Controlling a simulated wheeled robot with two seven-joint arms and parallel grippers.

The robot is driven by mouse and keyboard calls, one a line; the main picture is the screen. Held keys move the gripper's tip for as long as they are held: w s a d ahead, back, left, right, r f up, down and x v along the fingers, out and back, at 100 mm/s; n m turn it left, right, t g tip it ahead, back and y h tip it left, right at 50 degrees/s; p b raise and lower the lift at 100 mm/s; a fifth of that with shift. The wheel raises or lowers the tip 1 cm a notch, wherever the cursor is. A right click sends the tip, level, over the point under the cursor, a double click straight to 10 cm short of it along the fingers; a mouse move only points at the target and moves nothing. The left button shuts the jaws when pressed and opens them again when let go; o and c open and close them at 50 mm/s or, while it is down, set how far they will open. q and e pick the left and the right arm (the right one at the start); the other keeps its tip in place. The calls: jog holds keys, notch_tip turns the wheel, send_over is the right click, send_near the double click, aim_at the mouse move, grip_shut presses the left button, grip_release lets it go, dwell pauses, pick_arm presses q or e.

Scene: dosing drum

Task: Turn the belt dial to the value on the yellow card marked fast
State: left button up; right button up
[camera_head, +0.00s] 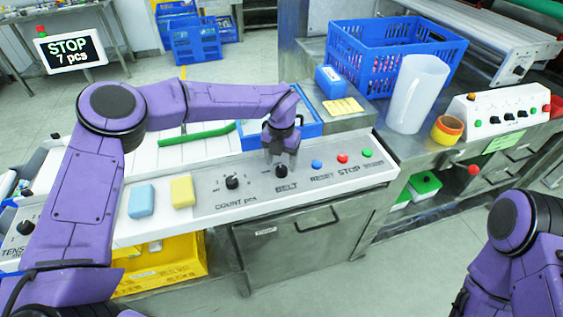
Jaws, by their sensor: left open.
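The belt dial (281,173) sits on the sloped white control panel (235,198), above the printed word BELT. My left gripper (281,160) is open and points down right over this dial, hiding most of it, so its setting cannot be read. I cannot tell whether the fingers touch it. A yellow card (343,106) lies on the metal top behind the panel; its writing is too small to read. My right arm shows at the lower right, but its gripper is out of view.
The COUNT dial (232,181) stands left of the belt dial. Blue (317,164), red (342,158) and green (367,153) buttons sit to its right. A light-blue block (141,201) and a yellow block (182,191) lie on the panel. The display (70,50) reads STOP, 7 pcs.

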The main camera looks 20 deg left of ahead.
aim_at(281, 171)
pick_arm(q)
jog(key=f, duration=0.3)
jog(key=shift+w, duration=0.25)
jog(key=shift+s, duration=0.15)
jog(key=c, duration=1)
jog(key=shift+c, duration=0.2)
jog(key=shift+m, duration=0.3)
jog(key=m+p, duration=0.1)
jog(key=m, duration=0.5)
jog(key=shift+r+p, duration=0.15)
jog(key=shift+p, duration=0.15)
jog(key=m+p, duration=0.1)
jog(key=m, duration=0.4)
jog(key=shift+m, duration=0.4)
